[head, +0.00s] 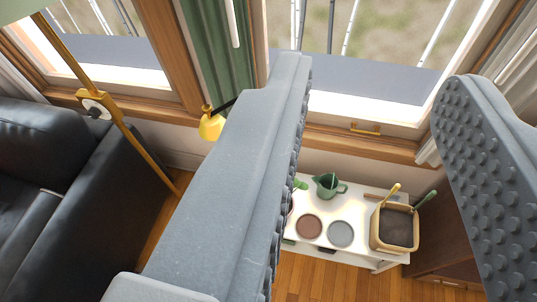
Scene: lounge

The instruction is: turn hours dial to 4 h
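My gripper (376,82) fills the middle and right of the head view, with its two grey studded fingers wide apart and nothing between them. A small pale fitting with a dark round knob (94,110) sits on a brass pole (132,138) at the left. It may be the hours dial, but no numbers or pointer can be read at this size. The fitting is left of my gripper and apart from it. No other dial is clear in view. The left finger hides part of the wall and floor.
A black leather sofa (60,190) stands beside the pole. Below the window, a low white table (350,211) holds a green jug (327,185), a brown disc (309,226), a grey disc (340,233) and a soil-filled box (394,228) with tools. A yellow object (211,126) hangs near the green curtain (221,60).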

